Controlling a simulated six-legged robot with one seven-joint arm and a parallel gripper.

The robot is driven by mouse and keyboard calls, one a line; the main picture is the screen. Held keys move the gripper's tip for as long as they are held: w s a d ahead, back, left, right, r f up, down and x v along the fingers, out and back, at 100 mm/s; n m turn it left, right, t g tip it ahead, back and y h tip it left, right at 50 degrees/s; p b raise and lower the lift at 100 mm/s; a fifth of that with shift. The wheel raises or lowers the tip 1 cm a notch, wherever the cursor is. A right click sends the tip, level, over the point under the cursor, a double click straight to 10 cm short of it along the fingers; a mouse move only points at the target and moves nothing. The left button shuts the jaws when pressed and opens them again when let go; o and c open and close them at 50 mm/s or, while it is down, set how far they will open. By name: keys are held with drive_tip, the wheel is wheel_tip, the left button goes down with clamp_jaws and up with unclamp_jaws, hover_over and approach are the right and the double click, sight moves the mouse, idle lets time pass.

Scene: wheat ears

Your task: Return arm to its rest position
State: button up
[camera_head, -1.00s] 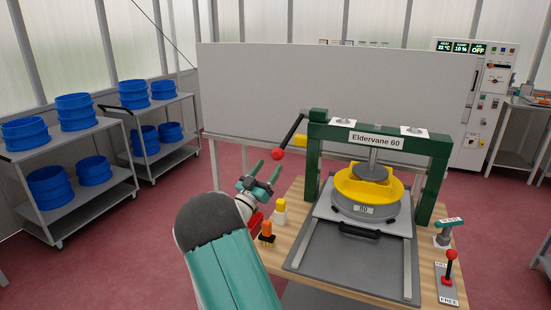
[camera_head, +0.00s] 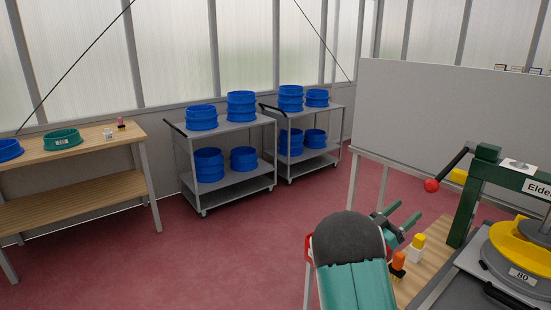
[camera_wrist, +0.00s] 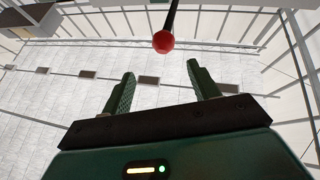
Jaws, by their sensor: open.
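My gripper (camera_head: 402,221) is raised at the left side of the press in the head view, partly behind my own teal and grey arm. In the wrist view its two green fingers (camera_wrist: 160,85) stand apart with nothing between them. The red ball of the press lever (camera_head: 432,186) is close to the gripper, up and to the right in the head view. The red ball also shows in the wrist view (camera_wrist: 163,42), beyond the fingertips and apart from them.
The green press (camera_head: 472,200) with a yellow part (camera_head: 520,245) stands on a wooden table at right. Two carts (camera_head: 235,190) hold several blue stacked rings. A wooden bench (camera_head: 85,139) with a green ring (camera_head: 62,140) is at left. Red floor between is clear.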

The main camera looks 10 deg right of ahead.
drive_tip(key=s+a+r+n+g+y, duration=0.1)
drive_tip(key=s+a+g+y, duration=0.3)
drive_tip(key=s, duration=0.5)
drive_tip(key=s+a+r+g+y, duration=0.1)
drive_tip(key=s+a+g+y, duration=0.15)
drive_tip(key=s+y, duration=0.5)
drive_tip(key=s+a+n+t+y, duration=0.3)
drive_tip(key=s+a+n+y, duration=0.3)
drive_tip(key=a, duration=0.7)
drive_tip(key=s+a+n+t+y, duration=0.3)
drive_tip(key=s+a+n+y, duration=0.2)
drive_tip(key=a, duration=0.9)
drive_tip(key=s+n, duration=0.2)
drive_tip(key=s, duration=0.1)
drive_tip(key=shift+r+t+y, duration=0.2)
drive_tip(key=shift+t+y, duration=0.15)
